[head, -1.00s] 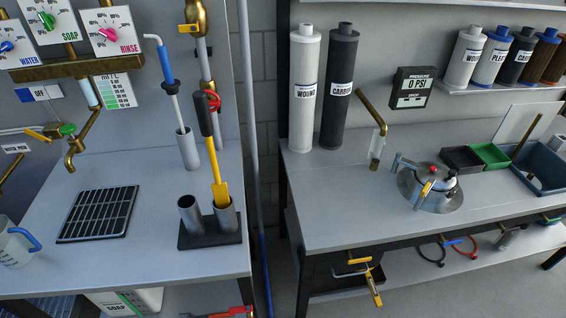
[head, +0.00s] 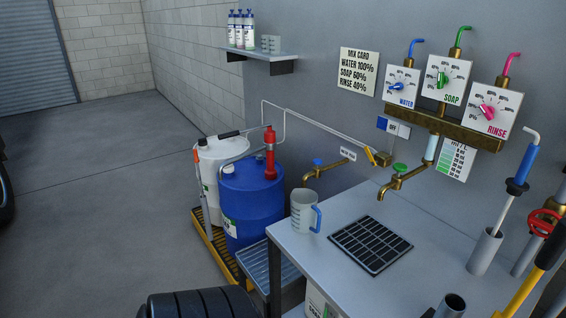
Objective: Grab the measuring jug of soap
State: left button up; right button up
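A translucent measuring jug (head: 304,211) with a blue handle stands upright at the left end of the grey bench (head: 345,287). Its handle points right, and dark markings show on its side. I cannot tell what is in it. A brass tap with a blue knob (head: 318,163) is above and behind the jug. A brass tap with a green knob (head: 400,170) is to the right, near the black drain grate (head: 370,246). Neither of my grippers is in view.
A blue drum (head: 252,205) and a white drum (head: 214,170) stand left of the bench. A wall shelf (head: 262,55) holds several bottles. Upright tubes and a yellow-handled tool (head: 522,290) crowd the bench's right. Black ribbed tyre-like objects (head: 195,303) lie at the bottom.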

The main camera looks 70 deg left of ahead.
aim_at(303, 203)
jog(key=u, duration=1.95)
